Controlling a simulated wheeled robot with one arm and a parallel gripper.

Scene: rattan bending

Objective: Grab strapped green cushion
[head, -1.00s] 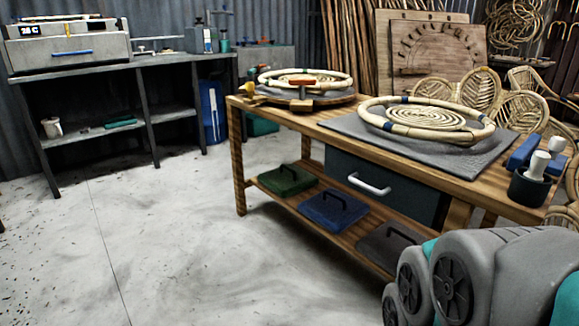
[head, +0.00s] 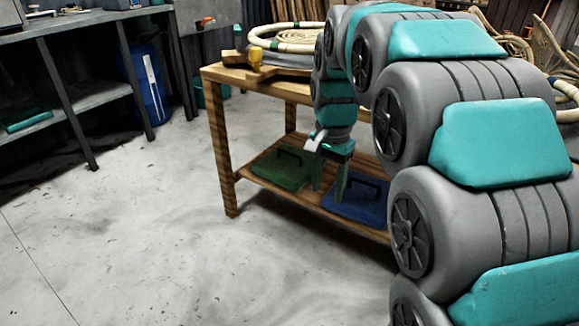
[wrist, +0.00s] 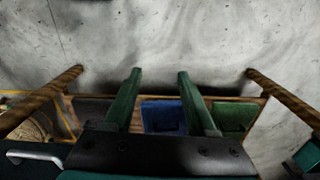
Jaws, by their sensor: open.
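The green cushion (head: 278,173) with a dark strap lies on the table's lower shelf, at its left end in the head view. In the wrist view the green cushion (wrist: 235,118) is to the right of the right finger. My gripper (head: 329,188) is open and empty, in front of the shelf near the gap between the green and blue cushions. In the wrist view my gripper (wrist: 160,74) has its two green fingers spread, with the blue cushion (wrist: 162,116) showing between them.
The blue cushion (head: 357,203) lies on the lower shelf (head: 250,178) beside the green one. A wooden table leg (head: 222,160) stands left of the green cushion. The tabletop (head: 290,87) overhangs the shelf. The concrete floor (head: 150,240) in front is clear.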

